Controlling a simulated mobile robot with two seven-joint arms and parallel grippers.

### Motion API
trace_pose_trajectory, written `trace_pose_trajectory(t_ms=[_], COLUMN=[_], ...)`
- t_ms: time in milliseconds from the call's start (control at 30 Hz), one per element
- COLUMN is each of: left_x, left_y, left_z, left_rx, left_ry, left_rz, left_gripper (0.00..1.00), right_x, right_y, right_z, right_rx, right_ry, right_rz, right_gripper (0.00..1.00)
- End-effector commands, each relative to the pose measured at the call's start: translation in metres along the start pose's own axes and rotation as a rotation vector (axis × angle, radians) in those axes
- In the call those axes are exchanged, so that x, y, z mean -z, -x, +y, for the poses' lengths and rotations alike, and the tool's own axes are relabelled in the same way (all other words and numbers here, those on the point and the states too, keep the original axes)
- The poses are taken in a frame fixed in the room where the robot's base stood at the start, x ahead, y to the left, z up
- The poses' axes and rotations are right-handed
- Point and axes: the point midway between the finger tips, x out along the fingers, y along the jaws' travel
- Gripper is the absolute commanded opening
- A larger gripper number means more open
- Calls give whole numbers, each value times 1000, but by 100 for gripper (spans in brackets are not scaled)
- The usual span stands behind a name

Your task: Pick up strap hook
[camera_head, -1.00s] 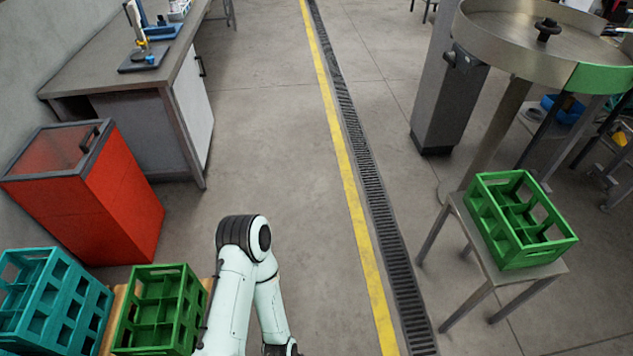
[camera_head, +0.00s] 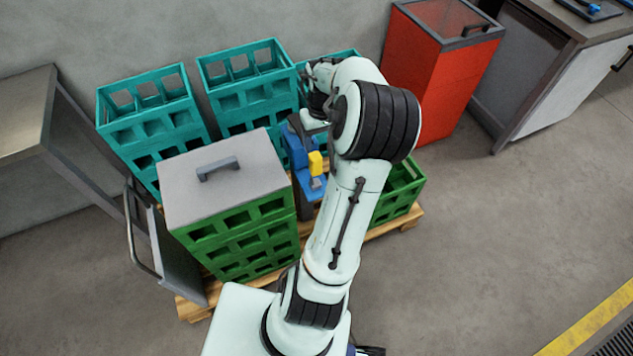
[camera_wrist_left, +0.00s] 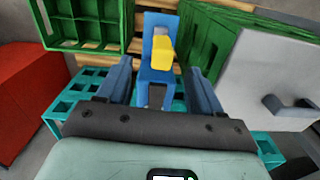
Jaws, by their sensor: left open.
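I take the blue piece with a yellow block (camera_head: 317,163) to be the strap hook. It stands among the crates on the pallet, beside the lidded green crate. In the left wrist view the strap hook (camera_wrist_left: 160,52) lies ahead, between the two finger lines. My left gripper (camera_wrist_left: 158,68) is open, with a blue-grey finger on each side of it. No grip shows, and I cannot tell how far the hook is beyond the fingertips. In the head view my left arm hides part of the hook and most of the gripper. My right gripper does not show.
A green crate with a grey handled lid (camera_head: 225,180) stands left of the hook. An open green crate (camera_head: 400,192) stands right, behind my arm. Teal crates (camera_head: 250,95) stand behind. A wooden pallet (camera_head: 408,222) lies beneath. A red bin (camera_head: 440,80) stands further right. Floor at right is clear.

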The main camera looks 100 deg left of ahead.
Motion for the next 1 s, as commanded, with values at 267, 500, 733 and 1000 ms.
trace_pose_trajectory(t_ms=[267, 500, 733, 1000], left_x=[4, 5, 6, 8], left_y=[2, -44, -61, -100], left_z=[-14, -13, -12, -12], left_rx=[-16, -16, -17, -16], left_ry=[59, 59, 56, 58], left_rz=[13, 13, 15, 14], left_gripper=[66, 66, 66, 66], right_x=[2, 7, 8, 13], right_y=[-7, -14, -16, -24], right_z=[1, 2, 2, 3], right_rx=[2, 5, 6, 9], right_ry=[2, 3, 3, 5], right_rz=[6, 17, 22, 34], right_gripper=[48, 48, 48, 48])
